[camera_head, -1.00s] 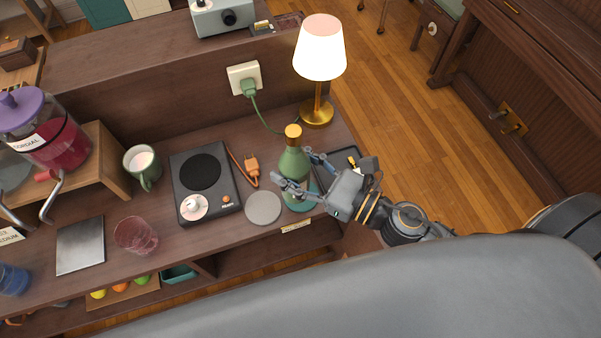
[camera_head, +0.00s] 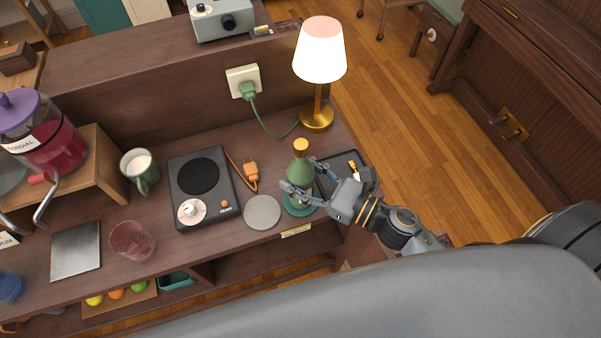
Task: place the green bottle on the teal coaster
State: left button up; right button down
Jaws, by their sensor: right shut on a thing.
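The green bottle (camera_head: 300,171) with a gold cap stands upright at the right part of the wooden counter. The teal coaster (camera_head: 292,209) shows under and around its lower part. The bottle's base is partly hidden by the fingers, so I cannot tell whether it touches the coaster. My right gripper (camera_head: 302,180) is shut around the bottle's body, reaching in from the right. My left gripper is not in view.
A grey round coaster (camera_head: 262,212) lies just left of the teal one. A black hotplate (camera_head: 204,187), an orange plug (camera_head: 250,172) and a green mug (camera_head: 140,170) are further left. A lit lamp (camera_head: 318,80) stands behind; a dark tray (camera_head: 343,171) lies right of the bottle.

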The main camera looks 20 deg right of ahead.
jog(key=c, duration=0.9)
grip_release()
jog(key=shift+f, duration=0.15)
jog(key=o, duration=0.4)
jog(key=b+v, duration=0.4)
jog(key=v, duration=0.8)
jog(key=shift+r, duration=0.2)
